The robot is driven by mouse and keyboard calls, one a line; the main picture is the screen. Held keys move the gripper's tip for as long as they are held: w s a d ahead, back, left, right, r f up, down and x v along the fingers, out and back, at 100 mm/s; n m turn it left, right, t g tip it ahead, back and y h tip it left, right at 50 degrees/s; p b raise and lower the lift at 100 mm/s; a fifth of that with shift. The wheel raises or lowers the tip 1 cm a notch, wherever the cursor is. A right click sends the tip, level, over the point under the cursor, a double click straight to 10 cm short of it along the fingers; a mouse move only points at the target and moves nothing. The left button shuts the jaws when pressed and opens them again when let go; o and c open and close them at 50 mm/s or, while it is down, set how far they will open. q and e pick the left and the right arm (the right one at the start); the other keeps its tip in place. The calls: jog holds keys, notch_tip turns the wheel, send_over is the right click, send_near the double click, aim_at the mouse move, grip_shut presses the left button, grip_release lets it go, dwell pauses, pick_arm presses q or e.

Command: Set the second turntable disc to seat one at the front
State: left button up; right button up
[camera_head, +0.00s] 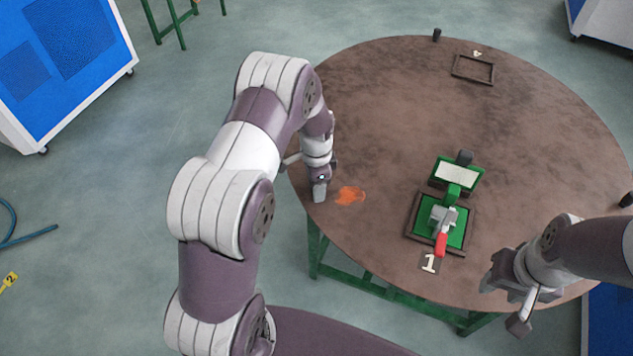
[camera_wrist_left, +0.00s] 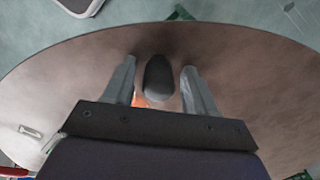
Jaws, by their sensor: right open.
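The turntable disc (camera_head: 385,110) is a large round brown top; its seat frame marked with a white "1" (camera_head: 430,262) lies at the near edge, right of centre. A green fixture with a grey clamp and red handle (camera_head: 441,243) sits in that frame. My left gripper (camera_head: 319,194) is at the disc's left rim. In the left wrist view, its two fingers (camera_wrist_left: 158,92) are apart on either side of a dark rounded peg (camera_wrist_left: 158,77), with gaps on both sides. My right gripper (camera_head: 506,298) is open and empty over the near right rim.
An empty frame (camera_head: 473,69) marked "4" lies at the far side. Dark pegs stand at the far rim (camera_head: 437,35) and right rim (camera_head: 627,200). An orange patch (camera_head: 350,195) marks the disc near my left gripper. Green legs (camera_head: 385,289) stand below. The disc's middle is clear.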

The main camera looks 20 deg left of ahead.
pick_arm(q)
notch_tip(320, 180, up, 12)
jog(key=b, duration=0.3)
jog(key=shift+f, duration=0.25)
jog(key=shift+r, duration=0.6)
jog(key=s+d+n+b, duration=0.1)
jog(key=s+d+n, duration=0.1)
jog(key=s+n, duration=0.3)
jog(key=s+d+f+n+t, duration=0.1)
jog(key=s+n, duration=0.4)
jog(key=s, duration=0.7)
jog(key=shift+s+d+f+n+b, duration=0.2)
jog(key=shift+s+d+n+b, duration=0.15)
jog(key=shift+d, duration=0.55)
